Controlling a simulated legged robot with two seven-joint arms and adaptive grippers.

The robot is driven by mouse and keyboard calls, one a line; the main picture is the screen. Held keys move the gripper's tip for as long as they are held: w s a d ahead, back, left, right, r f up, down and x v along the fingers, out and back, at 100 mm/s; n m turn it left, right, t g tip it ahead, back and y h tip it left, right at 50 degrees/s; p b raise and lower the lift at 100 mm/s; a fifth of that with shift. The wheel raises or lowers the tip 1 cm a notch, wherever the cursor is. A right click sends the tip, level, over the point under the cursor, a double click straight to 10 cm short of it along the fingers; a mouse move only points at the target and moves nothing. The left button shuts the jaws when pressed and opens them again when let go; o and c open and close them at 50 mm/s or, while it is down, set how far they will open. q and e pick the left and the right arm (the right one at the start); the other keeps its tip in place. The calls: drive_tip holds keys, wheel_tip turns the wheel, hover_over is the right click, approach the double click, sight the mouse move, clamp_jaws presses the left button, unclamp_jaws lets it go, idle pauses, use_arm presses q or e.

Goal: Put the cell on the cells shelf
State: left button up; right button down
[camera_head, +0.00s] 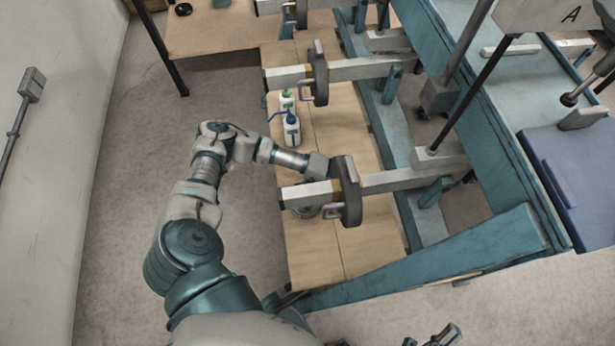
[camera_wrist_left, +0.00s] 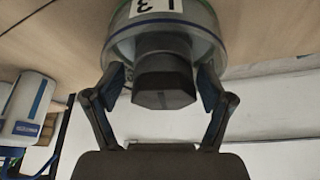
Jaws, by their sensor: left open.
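The cell is a round, clear-walled body (camera_wrist_left: 207,22) with a dark faceted knob (camera_wrist_left: 165,80) and a label, seen close up in the left wrist view. In the head view the cell (camera_head: 304,212) stands on a wooden board (camera_head: 312,250), partly hidden under the near lever arm. My left gripper (camera_wrist_left: 162,92) is open, with one finger on each side of the knob; I cannot tell whether they touch it. In the head view the lever hides my left fingers. My right gripper (camera_head: 434,338) is at the bottom edge, partly cut off. I cannot tell which surface is the cells shelf.
The near lever (camera_head: 350,190) with its grey weight crosses just over the cell. A second lever (camera_head: 318,72) lies farther back. A teal frame (camera_head: 395,140) bounds the right side.

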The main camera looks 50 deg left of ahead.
use_arm(q)
drive_tip(key=shift+a, duration=0.15)
drive_tip(key=shift+w+r, duration=0.1)
drive_tip(key=shift+r, duration=0.05)
drive_tip(key=v, duration=0.1)
drive_tip(key=p+v, duration=0.1)
drive_tip(key=v, duration=0.3)
drive_tip(key=shift+d+p, duration=0.25)
drive_tip(key=shift+p, duration=0.1)
drive_tip(key=p+v, duration=0.2)
drive_tip(key=v, duration=0.4)
drive_tip(key=shift+r, duration=0.35)
use_arm(e)
wheel_tip(320, 180, down, 7)
drive_tip(key=w+g+h, duration=0.1)
drive_tip(key=w+g, duration=0.1)
drive_tip(key=g, duration=0.5)
drive_tip(key=shift+w+f+n, duration=0.15)
drive_tip(key=shift+w+n, duration=0.15)
drive_tip(key=shift+n, duration=0.1)
use_arm(q)
drive_tip(key=shift+d, duration=0.1)
use_arm(e)
drive_tip(key=shift+w, duration=0.1)
